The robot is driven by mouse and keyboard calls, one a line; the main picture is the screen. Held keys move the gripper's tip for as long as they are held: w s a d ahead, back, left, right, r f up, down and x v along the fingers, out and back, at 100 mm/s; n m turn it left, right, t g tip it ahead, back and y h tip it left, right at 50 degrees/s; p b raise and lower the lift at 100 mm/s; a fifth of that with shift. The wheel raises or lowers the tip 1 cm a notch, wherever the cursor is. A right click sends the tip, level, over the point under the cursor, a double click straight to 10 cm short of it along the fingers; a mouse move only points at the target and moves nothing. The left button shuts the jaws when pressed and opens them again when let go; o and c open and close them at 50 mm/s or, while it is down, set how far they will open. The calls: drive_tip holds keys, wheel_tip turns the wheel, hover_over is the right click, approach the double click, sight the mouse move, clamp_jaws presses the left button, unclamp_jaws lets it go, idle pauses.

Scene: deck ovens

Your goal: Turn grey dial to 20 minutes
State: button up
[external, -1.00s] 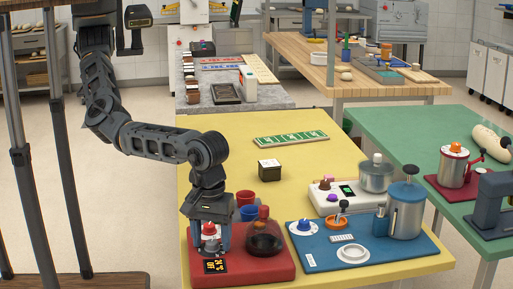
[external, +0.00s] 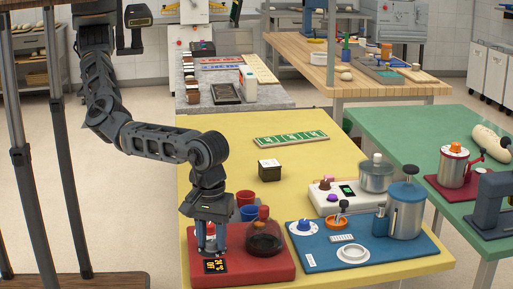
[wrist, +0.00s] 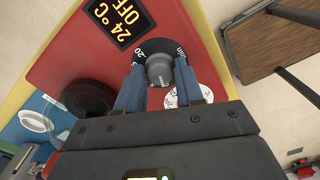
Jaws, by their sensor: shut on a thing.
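The grey dial (wrist: 159,70) sits on a round black scale marked "min" (wrist: 180,50) on the red base (wrist: 85,50). The scale's other marks are partly hidden, so I cannot tell the setting. My gripper (wrist: 160,80) has one blue-grey finger on each side of the dial and is shut on it. In the external view my gripper (external: 210,248) points down at the red base (external: 280,268) at the table's front left, and its fingers hide the dial there.
A black display (wrist: 119,20) reads 24°C OFF. A white marked disc (wrist: 188,96) is close beside the dial.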

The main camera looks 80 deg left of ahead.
drive_tip(key=m+p, duration=0.2)
drive_tip(key=shift+r+m, duration=0.2)
drive_tip(key=shift+m, duration=0.1)
drive_tip(key=m+p, duration=0.2)
drive_tip(key=m, duration=0.2)
drive_tip(key=shift+m+p, duration=0.3)
drive_tip(key=shift+p, duration=0.1)
drive_tip(key=m+p, duration=0.1)
drive_tip(key=m, duration=0.2)
drive_tip(key=shift+m, duration=0.3)
drive_tip(key=m+p, duration=0.1)
drive_tip(key=m, duration=0.2)
drive_tip(key=shift+f+m+p, duration=0.1)
drive_tip(key=shift+m+p, duration=0.2)
drive_tip(key=m, duration=0.3)
drive_tip(key=shift+m+p, duration=0.3)
drive_tip(key=m, duration=0.3)
drive_tip(key=shift+m, duration=0.3)
drive_tip(key=m, duration=0.6)
drive_tip(key=shift+f+m, duration=0.1)
drive_tip(key=shift+m, duration=0.2)
